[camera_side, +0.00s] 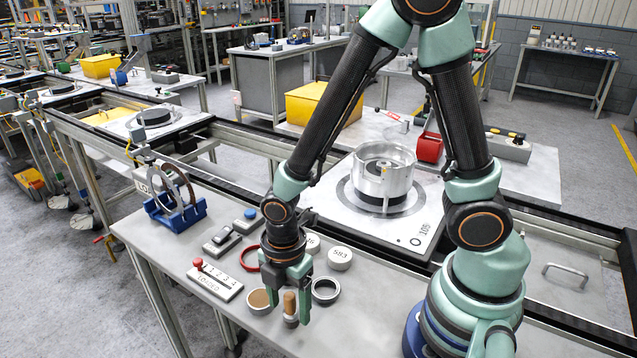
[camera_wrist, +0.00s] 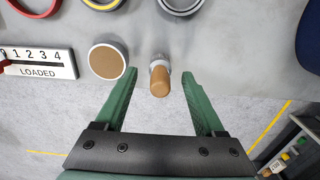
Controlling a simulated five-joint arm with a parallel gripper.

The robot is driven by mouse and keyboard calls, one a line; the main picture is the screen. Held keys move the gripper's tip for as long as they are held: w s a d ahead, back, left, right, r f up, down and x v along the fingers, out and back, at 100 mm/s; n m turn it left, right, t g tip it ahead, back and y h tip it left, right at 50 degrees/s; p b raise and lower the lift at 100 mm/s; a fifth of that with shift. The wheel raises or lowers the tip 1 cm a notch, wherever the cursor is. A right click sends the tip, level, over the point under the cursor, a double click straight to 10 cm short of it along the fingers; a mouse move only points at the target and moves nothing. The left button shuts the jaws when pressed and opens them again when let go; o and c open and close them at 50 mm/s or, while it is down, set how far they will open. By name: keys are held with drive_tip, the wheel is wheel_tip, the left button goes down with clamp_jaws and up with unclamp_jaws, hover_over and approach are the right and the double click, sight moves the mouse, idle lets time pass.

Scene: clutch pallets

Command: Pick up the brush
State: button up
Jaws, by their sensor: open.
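The brush (camera_side: 290,303) has a light wooden handle and a grey lower end. It stands roughly upright near the front edge of the grey bench, and its bristles cannot be made out. In the wrist view the brush (camera_wrist: 160,80) is between the fingertips, its handle towards the camera. My gripper (camera_side: 289,312) is low over the bench with its green fingers on either side of the brush. In the wrist view my gripper (camera_wrist: 159,77) is open, with a clear gap on both sides of the handle.
A round tan-topped pot (camera_side: 259,299) stands close left of the brush. A dark ring (camera_side: 326,290) lies close right. A LOADED counter plate (camera_side: 215,281), a red ring (camera_side: 250,258) and white discs (camera_side: 340,258) are nearby. A pallet with a metal housing (camera_side: 384,180) is behind.

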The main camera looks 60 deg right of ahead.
sight(288, 297)
drive_tip(key=shift+f, duration=1.1)
clamp_jaws()
drive_tip(key=shift+r, duration=0.1)
wheel_tip(288, 297, up, 19)
drive_tip(key=w+d+m, duration=0.3)
drive_tip(key=d+m, duration=0.2)
drive_tip(key=m, duration=0.4)
drive_tip(key=w+d+f+m, duration=0.1)
drive_tip(key=w+d+m, duration=0.2)
drive_tip(key=m, duration=0.6)
drive_tip(key=shift+d+f, duration=0.3)
drive_tip(key=shift+d, duration=0.9)
